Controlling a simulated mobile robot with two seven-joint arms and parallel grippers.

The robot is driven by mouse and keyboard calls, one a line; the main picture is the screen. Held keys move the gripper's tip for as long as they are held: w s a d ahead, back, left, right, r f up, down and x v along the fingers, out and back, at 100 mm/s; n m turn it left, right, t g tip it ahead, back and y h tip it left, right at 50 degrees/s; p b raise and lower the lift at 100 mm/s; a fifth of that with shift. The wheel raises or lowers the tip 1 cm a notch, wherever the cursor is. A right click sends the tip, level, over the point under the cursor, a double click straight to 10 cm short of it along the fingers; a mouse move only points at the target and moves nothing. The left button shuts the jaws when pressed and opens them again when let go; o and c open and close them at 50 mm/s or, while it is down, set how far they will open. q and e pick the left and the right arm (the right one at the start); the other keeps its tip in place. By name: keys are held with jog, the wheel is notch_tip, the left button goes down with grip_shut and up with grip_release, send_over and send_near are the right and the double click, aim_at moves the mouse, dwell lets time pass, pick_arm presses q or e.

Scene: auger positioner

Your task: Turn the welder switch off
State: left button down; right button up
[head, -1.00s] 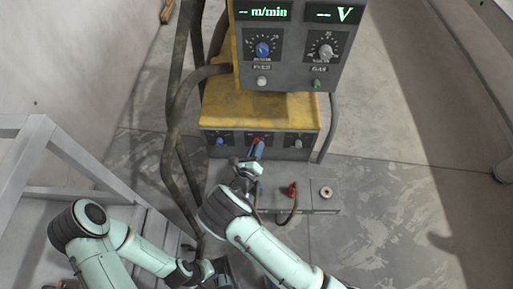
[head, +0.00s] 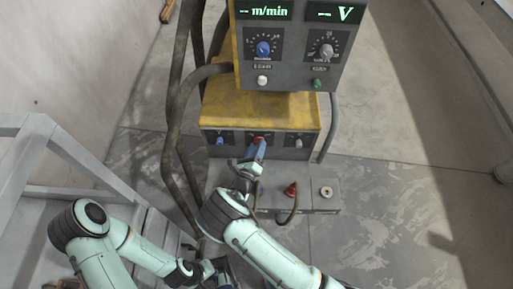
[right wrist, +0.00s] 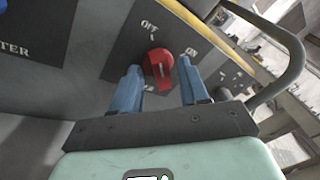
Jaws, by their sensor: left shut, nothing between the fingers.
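The red welder switch (right wrist: 158,62) is a rotary knob on a dark plate on the front of the yellow-topped welder (head: 225,106). In the right wrist view a label that looks like OFF is above left of it and ON is to its right; I cannot tell which one it points at. My right gripper (right wrist: 159,68) is open, with one blue finger on each side of the knob; contact is unclear. In the head view the right gripper (head: 258,148) partly hides the switch. My left gripper (head: 215,272) is shut and empty low in the picture, away from the welder.
A control panel (head: 290,70) with two dials and green displays overhangs the welder. Thick hoses (head: 172,120) run down its left side. A low grey box (head: 325,205) with a red connector (head: 292,189) stands in front. Grey railing (head: 75,155) is at left; floor at right is clear.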

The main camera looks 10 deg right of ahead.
jog(key=p+v, duration=0.1)
jog(key=v, duration=1.2)
jog(key=shift+s, duration=0.15)
jog(key=shift+s+a, duration=0.1)
